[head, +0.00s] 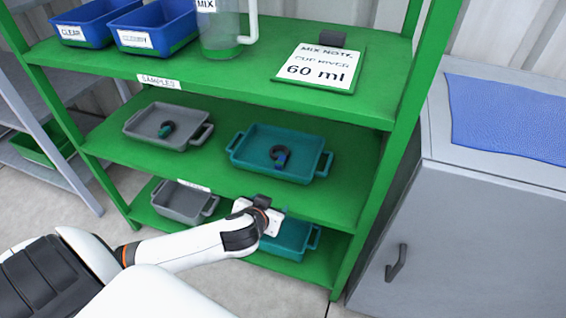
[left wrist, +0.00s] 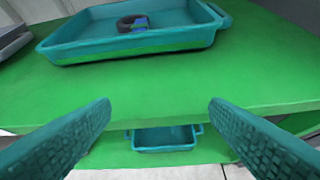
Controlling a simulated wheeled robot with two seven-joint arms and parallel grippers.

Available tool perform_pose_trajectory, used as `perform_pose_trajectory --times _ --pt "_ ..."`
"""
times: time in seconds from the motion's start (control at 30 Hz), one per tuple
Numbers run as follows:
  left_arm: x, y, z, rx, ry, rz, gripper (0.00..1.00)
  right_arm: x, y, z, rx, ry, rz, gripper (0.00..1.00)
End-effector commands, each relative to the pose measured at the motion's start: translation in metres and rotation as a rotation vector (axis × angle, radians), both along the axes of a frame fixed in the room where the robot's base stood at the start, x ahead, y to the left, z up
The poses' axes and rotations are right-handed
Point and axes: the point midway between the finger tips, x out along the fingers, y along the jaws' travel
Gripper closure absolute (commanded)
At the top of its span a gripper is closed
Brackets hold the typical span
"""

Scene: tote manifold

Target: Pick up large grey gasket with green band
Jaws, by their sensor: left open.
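A dark ring-shaped gasket (head: 280,155) lies in the teal tray (head: 239,155) on the middle shelf; its band looks blue with some green in the left wrist view (left wrist: 138,22). Another dark ring (head: 166,130) with a teal-green band lies in the grey tray (head: 140,112) to its left. I cannot tell their exact sizes or greys. My left gripper (left wrist: 160,104) is open and empty, in front of the shelf and below the teal tray's level. My right gripper is out of view.
The green shelf's front edge (left wrist: 210,112) lies ahead of my left fingers. The lower shelf holds a grey tray (head: 183,203) and a teal tray (head: 290,240). Blue bins (head: 155,38) and a jug stand on top. A grey cabinet (head: 460,240) stands right.

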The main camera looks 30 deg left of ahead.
Motion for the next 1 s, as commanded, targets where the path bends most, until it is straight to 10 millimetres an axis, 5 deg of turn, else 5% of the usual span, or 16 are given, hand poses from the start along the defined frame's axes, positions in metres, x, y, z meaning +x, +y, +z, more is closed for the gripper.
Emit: perform_pose_trajectory --times 0.43,0.8,1.0 --pt "0.048 0.047 0.048 -0.041 -0.255 0.026 0.3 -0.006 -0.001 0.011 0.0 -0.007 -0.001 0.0" --pt "0.099 0.06 0.029 -0.052 -0.269 0.03 0.3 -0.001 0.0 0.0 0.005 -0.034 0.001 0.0" --pt "0.111 0.063 0.023 -0.052 -0.267 0.028 0.3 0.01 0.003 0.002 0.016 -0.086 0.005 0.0"
